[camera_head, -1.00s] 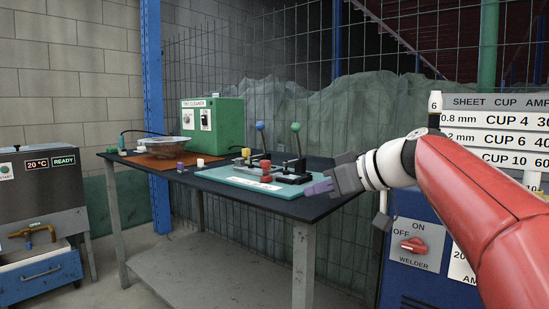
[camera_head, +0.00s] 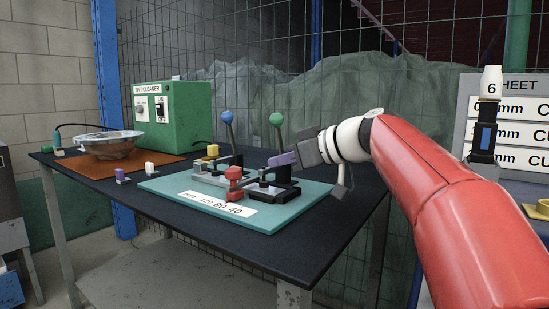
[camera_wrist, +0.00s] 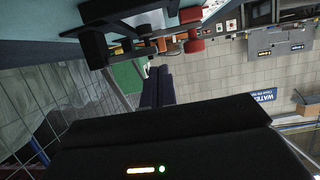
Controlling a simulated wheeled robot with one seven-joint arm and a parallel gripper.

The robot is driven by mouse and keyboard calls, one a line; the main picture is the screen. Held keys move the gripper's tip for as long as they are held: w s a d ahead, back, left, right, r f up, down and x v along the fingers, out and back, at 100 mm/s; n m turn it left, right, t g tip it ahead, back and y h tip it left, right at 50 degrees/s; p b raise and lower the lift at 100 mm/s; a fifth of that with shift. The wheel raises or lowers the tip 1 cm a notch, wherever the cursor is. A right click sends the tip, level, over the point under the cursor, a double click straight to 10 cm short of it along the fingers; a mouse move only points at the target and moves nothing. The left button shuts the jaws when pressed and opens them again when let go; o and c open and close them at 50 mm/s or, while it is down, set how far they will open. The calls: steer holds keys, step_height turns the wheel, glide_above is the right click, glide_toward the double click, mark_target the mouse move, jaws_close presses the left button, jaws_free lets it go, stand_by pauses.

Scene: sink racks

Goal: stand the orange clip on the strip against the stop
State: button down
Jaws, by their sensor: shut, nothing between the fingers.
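My gripper (camera_head: 283,159), with purple fingers, is shut and empty. In the head view it is over the back right part of a teal board (camera_head: 160,188) on the dark bench. Its fingers (camera_wrist: 157,88) also show in the wrist view. A white numbered label (camera_head: 217,203) lies along the board's front. I cannot pick out the orange clip, the strip or the stop with certainty.
A metal bowl (camera_head: 108,145) sits on an orange-brown mat (camera_head: 150,167), beside a green cleaner box (camera_head: 182,116). Small purple (camera_head: 121,176) and white (camera_head: 150,168) blocks stand left of the board. A wire fence (camera_head: 260,35) runs behind the bench. A yellow ring-like thing (camera_head: 541,209) is at the right edge.

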steer(key=w+a, duration=0.1)
steer(key=a, duration=0.1)
steer(key=w+a+p, duration=0.1)
steer(key=w+a, duration=0.1)
steer(key=a, duration=0.1)
steer(key=w+a+p, duration=0.1)
steer(key=w+a, duration=0.1)
steer(key=shift+w+a, duration=0.15)
steer(key=shift+w, duration=0.1)
steer(key=shift+w+a+f+b, duration=0.15)
steer(key=shift+f+b, duration=0.1)
steer(key=shift+f, duration=0.15)
steer(key=shift+w+a+f+b, duration=0.1)
steer(key=shift+a+f+b, duration=0.1)
steer(key=shift+f, duration=0.15)
steer(key=shift+d+f, duration=0.1)
steer(key=shift+f, duration=0.05)
